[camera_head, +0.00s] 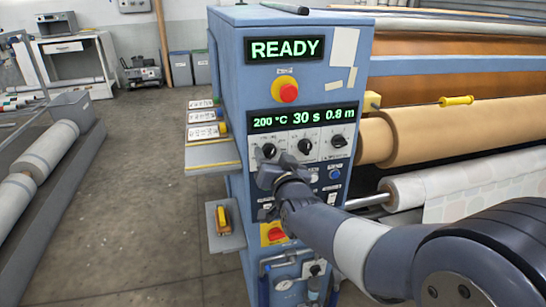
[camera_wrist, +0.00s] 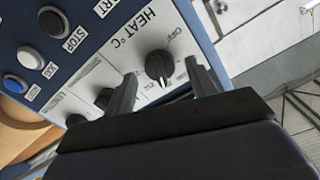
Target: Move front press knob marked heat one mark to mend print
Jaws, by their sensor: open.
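The heat knob (camera_head: 269,150) is the leftmost of three black knobs on the white panel of the blue press front. In the wrist view the black heat knob (camera_wrist: 160,66) shows a white pointer line, beside the printed words HEAT °C and OFF. My gripper (camera_head: 268,172) is just below and in front of it in the head view. In the wrist view my gripper (camera_wrist: 162,72) is open, with one finger either side of the knob in the picture. I cannot tell whether the fingertips reach around it.
Two more knobs (camera_head: 305,146) (camera_head: 338,141) sit to the right. Stop and start buttons (camera_wrist: 54,21) are close by on the panel. A red emergency button (camera_head: 288,92) is above, under a READY screen (camera_head: 284,50). Side shelves (camera_head: 212,155) stick out left; fabric rolls (camera_head: 430,130) lie right.

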